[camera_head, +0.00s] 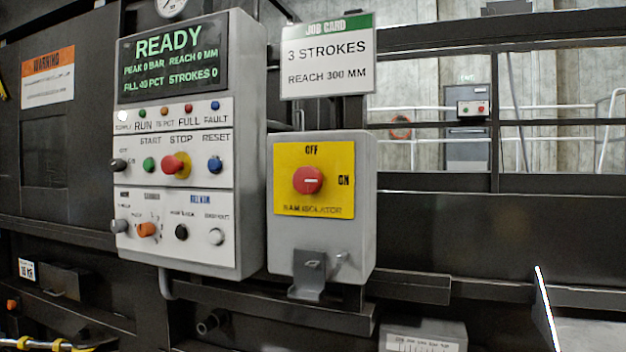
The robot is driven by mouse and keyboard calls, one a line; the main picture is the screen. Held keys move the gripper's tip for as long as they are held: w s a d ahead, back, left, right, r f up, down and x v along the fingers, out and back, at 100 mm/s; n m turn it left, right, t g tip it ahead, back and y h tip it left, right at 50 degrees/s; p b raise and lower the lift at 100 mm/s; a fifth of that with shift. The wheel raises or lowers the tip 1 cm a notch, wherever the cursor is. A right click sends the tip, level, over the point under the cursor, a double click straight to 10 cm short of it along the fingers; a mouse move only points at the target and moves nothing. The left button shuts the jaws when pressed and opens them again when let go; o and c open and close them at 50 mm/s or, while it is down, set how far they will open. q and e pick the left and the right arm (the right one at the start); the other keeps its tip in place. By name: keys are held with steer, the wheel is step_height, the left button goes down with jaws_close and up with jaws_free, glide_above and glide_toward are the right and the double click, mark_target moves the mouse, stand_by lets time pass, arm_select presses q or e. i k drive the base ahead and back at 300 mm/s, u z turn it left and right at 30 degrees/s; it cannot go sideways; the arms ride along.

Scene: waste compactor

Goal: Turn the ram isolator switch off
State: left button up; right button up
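The ram isolator is a grey box (320,240) in the middle of the view with a yellow plate (285,205) on its front. A round red knob (308,180) sits on the plate. OFF is printed above the knob and ON to its right. A short pale mark on the knob looks roughly horizontal, in line with ON, but it is small. A dark metal bracket or hasp (310,272) is on the lower front of the box. Neither of my grippers is in view, and nothing covers the knob.
A control panel (245,150) stands left of the isolator, its screen (172,57) reading READY, with several buttons and knobs below. A job card (328,55) hangs just above the isolator. A dark ledge (405,288) runs below. The space before the isolator looks clear.

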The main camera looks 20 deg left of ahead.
mark_target(306, 180)
steer(key=k, duration=0.5)
steer(key=u, duration=1.8)
steer(key=i, duration=1.55)
steer(key=z, duration=2.4)
